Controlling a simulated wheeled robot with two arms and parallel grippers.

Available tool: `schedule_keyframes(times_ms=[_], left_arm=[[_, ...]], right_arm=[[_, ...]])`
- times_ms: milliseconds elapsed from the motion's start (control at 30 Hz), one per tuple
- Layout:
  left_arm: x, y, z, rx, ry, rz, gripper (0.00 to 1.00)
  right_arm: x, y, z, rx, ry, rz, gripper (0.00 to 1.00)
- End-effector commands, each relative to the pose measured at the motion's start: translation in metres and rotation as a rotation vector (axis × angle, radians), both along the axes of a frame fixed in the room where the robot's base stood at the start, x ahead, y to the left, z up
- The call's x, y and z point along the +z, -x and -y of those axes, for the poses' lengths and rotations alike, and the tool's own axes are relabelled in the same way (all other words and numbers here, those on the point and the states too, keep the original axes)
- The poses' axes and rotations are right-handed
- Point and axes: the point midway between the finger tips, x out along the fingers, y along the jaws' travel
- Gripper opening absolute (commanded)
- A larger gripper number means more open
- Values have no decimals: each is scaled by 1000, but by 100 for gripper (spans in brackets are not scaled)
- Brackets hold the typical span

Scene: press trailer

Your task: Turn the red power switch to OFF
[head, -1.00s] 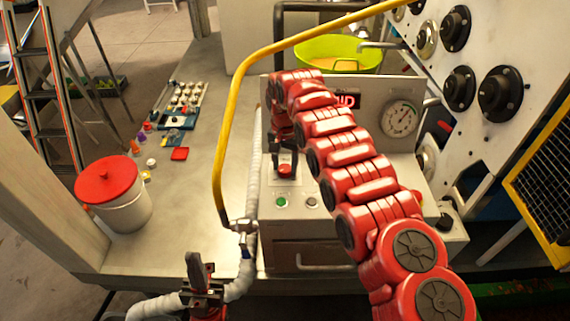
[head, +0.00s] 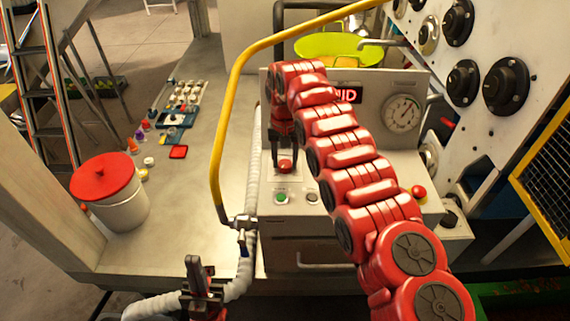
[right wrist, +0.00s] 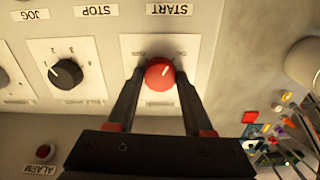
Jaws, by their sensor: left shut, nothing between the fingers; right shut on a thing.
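The red power switch (head: 286,165) is a round red knob on a pale plate on the console's sloping panel. In the right wrist view the knob (right wrist: 160,73) carries a pale pointer mark, slanted towards the upper right in that picture. The small lettering on its plate is too blurred to read. My right gripper (head: 285,158) reaches down from above, shut on the knob with one dark finger on each side (right wrist: 160,82). My left gripper (head: 195,262) is shut and empty, low in front of the bench, away from the switch.
A yellow rail (head: 232,100) curves left of the console. A white bucket with red lid (head: 102,178) stands left.

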Motion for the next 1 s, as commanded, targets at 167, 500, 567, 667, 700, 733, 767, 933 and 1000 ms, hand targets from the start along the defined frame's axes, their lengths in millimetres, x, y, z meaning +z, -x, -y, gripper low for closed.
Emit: schedule_keyframes(times_ms=[167,500,567,667,700,733,767,933,1000], left_arm=[[-8,0,0,0,0,0,0],[-8,0,0,0,0,0,0],[-8,0,0,0,0,0,0],[-7,0,0,0,0,0,0],[-7,0,0,0,0,0,0],[-7,0,0,0,0,0,0],[-7,0,0,0,0,0,0],[-5,0,0,0,0,0,0],[-5,0,0,0,0,0,0]], right_arm=[[-1,0,-1,167,1,1,0],[1,0,0,489,1,0,0],[1,0,0,546,1,0,0],[1,0,0,641,0,0,0],[1,0,0,679,0,1,0],[1,0,0,708,0,1,0],[1,0,0,736,0,1,0],[1,0,0,893,0,1,0],[1,0,0,954,0,1,0]])
